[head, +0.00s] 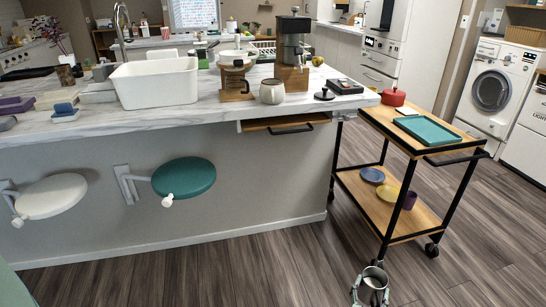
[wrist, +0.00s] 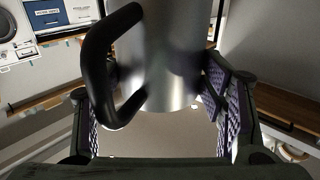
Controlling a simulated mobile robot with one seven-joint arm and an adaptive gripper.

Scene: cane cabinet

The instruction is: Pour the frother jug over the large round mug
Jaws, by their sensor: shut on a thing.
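My gripper (head: 371,289) is at the bottom edge of the head view, low in front of the wooden cart. It is shut on a shiny steel frother jug (head: 374,280). In the wrist view the jug (wrist: 168,55) fills the space between the two ridged finger pads of my gripper (wrist: 160,105), and its black handle (wrist: 92,65) shows on the left. What is inside the jug cannot be told. A pale round mug (head: 272,92), which looks like the large round mug, stands upright on the marble counter, well away from my gripper.
On the marble counter (head: 190,117), a wooden stand with a glass (head: 236,84) and a coffee grinder (head: 292,55) stand close to the mug. A black tamper (head: 324,94) lies to its right. The cart (head: 428,150) carries a teal tray (head: 428,131) and a red pot (head: 393,97). Open floor lies in front.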

